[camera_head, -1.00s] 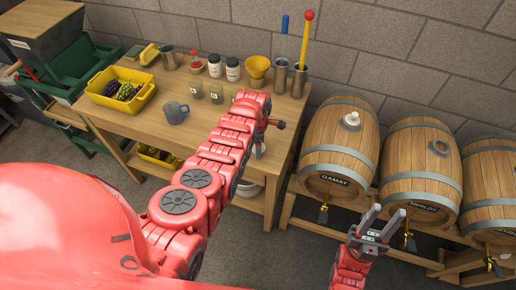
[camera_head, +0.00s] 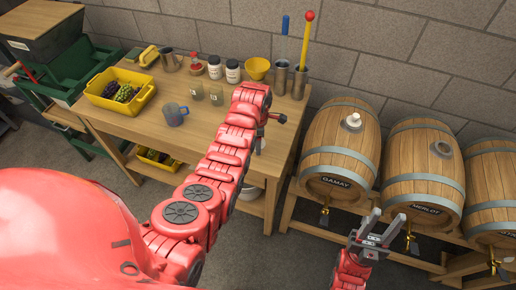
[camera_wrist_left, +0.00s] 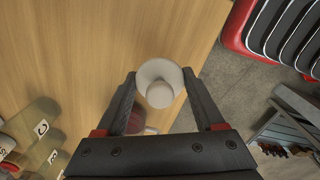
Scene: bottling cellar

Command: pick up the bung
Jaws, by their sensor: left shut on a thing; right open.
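My left gripper (camera_wrist_left: 160,84) is shut on a pale, round bung (camera_wrist_left: 161,93) with a wide flange and a narrower stub, in the left wrist view. In the head view my left gripper (camera_head: 259,145) is at the right end of the wooden table, mostly hidden by its own arm, and the held bung cannot be made out clearly. A similar white bung (camera_head: 353,121) sits on top of the Gamay barrel (camera_head: 340,148). My right gripper (camera_head: 377,232) is open and empty, in front of the barrels.
The Merlot barrel (camera_head: 420,175) stands right of Gamay, with another beyond. Floor between table and barrel rack is open.

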